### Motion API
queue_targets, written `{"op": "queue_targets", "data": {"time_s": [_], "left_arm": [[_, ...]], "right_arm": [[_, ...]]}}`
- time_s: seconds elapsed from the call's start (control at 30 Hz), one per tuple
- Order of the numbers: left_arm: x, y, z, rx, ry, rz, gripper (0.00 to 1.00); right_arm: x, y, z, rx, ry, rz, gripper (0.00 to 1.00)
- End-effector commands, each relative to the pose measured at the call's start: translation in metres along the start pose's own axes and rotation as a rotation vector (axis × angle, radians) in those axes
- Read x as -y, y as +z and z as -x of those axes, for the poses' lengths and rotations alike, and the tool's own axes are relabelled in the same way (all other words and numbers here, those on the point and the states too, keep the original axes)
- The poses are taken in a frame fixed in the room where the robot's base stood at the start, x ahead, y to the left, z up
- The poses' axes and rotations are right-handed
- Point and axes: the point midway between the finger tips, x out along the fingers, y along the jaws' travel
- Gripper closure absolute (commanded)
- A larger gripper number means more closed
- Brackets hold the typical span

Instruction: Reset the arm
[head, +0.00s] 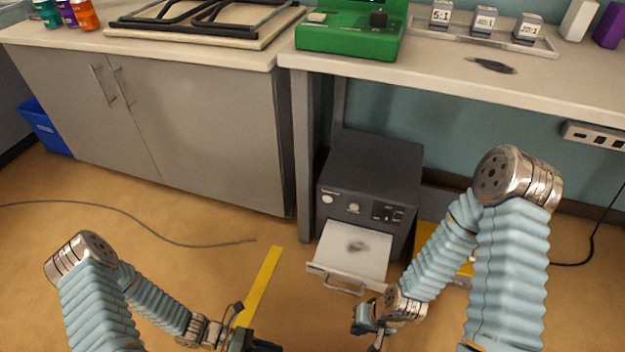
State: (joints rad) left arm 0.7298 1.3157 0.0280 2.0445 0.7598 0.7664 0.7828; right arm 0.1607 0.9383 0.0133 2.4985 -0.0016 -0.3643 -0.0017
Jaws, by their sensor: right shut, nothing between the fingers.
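My two arms come in from the bottom, with light blue ribbed sleeves and silver joints. My right arm bends down, and its gripper (375,342) is low near the bottom edge, just below the pulled-out drawer of a dark box. It is shut and empty. My left arm reaches in from the lower left. Its gripper (252,343) is at the bottom edge beside a yellow floor strip, partly cut off, and its jaws cannot be made out.
The dark box (375,165) stands on the floor under the bench, its white drawer (340,250) open towards me. The counter holds a green device (350,35) and a tray (535,47) of labelled blocks. A yellow strip (262,285) and a cable (130,215) lie on the floor.

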Motion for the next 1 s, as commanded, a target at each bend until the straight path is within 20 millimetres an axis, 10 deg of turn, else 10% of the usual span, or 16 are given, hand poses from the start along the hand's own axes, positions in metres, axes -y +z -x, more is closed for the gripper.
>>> {"op": "queue_targets", "data": {"time_s": [0.27, 0.5, 1.0], "left_arm": [[0.008, -0.023, 0.017, -0.693, -0.029, -0.932, 0.76], [-0.005, 0.038, 0.033, -1.112, -0.088, -1.833, 0.76], [-0.005, 0.057, 0.031, -1.17, -0.09, -2.002, 0.76]], "right_arm": [[0.001, 0.0, 0.001, 0.001, -0.001, 0.001, 1.0], [0.001, 0.0, 0.002, 0.001, -0.001, 0.001, 1.0], [0.001, 0.0, 0.002, 0.001, -0.001, 0.001, 1.0]]}}
